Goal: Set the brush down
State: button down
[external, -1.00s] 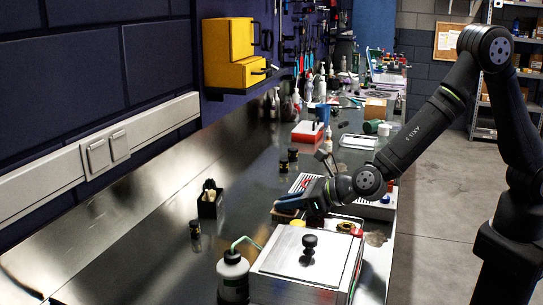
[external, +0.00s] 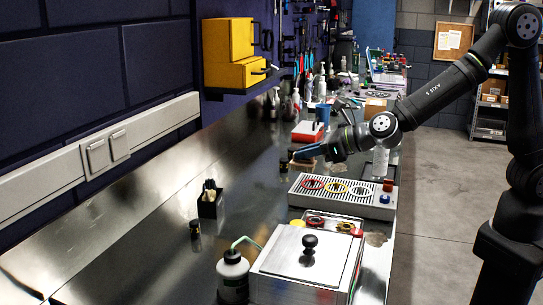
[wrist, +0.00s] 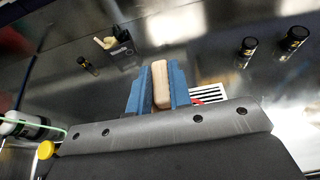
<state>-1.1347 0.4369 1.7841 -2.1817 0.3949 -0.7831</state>
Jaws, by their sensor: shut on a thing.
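The brush, a tan wooden block, shows in the wrist view (wrist: 161,88) between the blue fingers of my gripper (wrist: 159,72). My gripper is shut on it. In the external view my gripper (external: 306,153) is over the middle of the dark bench (external: 255,190), beyond the slotted tray. A small tan part of the brush (external: 299,164) shows under the fingers there. Its bristles cannot be made out, and I cannot tell its exact height above the bench.
A slotted tray (external: 308,195) with coloured rings lies nearer the camera. A lidded metal box (external: 285,262) and a bottle (external: 232,275) stand in front. A black holder (external: 209,203) and small jar (external: 195,229) stand left. A red-and-white box (external: 307,132) is behind.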

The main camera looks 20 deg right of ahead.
jog(key=shift+w+d+r, duration=0.55)
jog(key=shift+w, duration=0.2)
jog(key=w+a, duration=0.3)
jog(key=w, duration=0.6)
jog(key=w+a, duration=0.3)
jog(key=w, duration=0.5)
jog(key=s+a+f, duration=0.1)
jog(key=a+f, duration=0.1)
jog(key=a, duration=0.1)
jog(key=s+a+f, duration=0.1)
jog(key=a+f, duration=0.1)
jog(key=a, duration=0.1)
jog(key=s+a+f, duration=0.2)
jog(key=a, duration=0.2)
jog(key=shift+f, duration=0.25)
jog(key=shift+a+f, duration=0.1)
jog(key=shift+f, duration=1.95)
